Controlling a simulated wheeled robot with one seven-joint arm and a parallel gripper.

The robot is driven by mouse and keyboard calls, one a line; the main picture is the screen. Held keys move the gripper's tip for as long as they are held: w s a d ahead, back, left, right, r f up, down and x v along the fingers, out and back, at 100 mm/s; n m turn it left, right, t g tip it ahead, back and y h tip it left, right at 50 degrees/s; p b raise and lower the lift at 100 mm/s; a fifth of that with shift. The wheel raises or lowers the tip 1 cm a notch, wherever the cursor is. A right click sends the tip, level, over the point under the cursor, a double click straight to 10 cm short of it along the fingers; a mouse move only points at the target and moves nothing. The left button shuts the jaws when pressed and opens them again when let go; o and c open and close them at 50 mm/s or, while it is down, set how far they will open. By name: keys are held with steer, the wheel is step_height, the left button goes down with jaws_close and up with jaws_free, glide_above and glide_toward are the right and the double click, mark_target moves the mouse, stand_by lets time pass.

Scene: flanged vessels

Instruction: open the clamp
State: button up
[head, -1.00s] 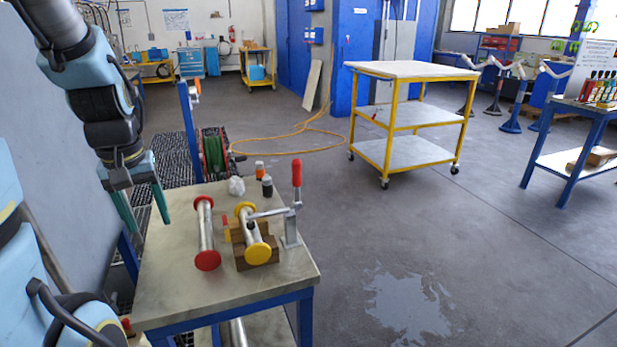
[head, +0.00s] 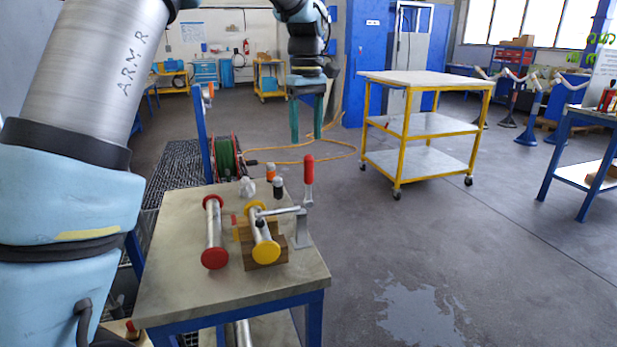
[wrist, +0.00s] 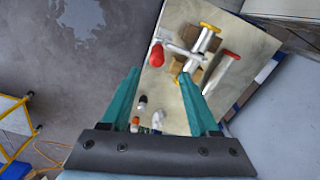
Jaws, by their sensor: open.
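The toggle clamp (head: 303,228) stands at the right side of the workbench. Its red handle (head: 308,170) points upright. Its metal arm reaches left over the yellow-flanged vessel (head: 263,235), which lies in a brown wooden cradle (head: 264,262). In the wrist view the red handle (wrist: 156,55) is seen from above, with the clamp arm beside the yellow-flanged vessel (wrist: 202,48). My gripper (head: 306,136) is open and empty, fingers pointing down, above and beyond the bench's far end. It is apart from the handle. The wrist view shows both teal fingers (wrist: 160,85) spread.
A red-flanged vessel (head: 214,235) lies on the bench (head: 190,290) left of the cradle. Small bottles (head: 277,187) and a white crumpled item (head: 247,187) stand at the far end. A yellow cart (head: 408,130) is behind to the right. Open floor lies right of the bench.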

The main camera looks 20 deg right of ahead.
mark_target(308, 182)
steer(key=shift+d, duration=0.25)
step_height(308, 182, down, 11)
steer(key=shift+s+r+p, duration=0.1)
steer(key=shift+r+p, duration=0.1)
steer(key=shift+p, duration=0.9)
steer(key=shift+c, duration=0.3)
jaws_close()
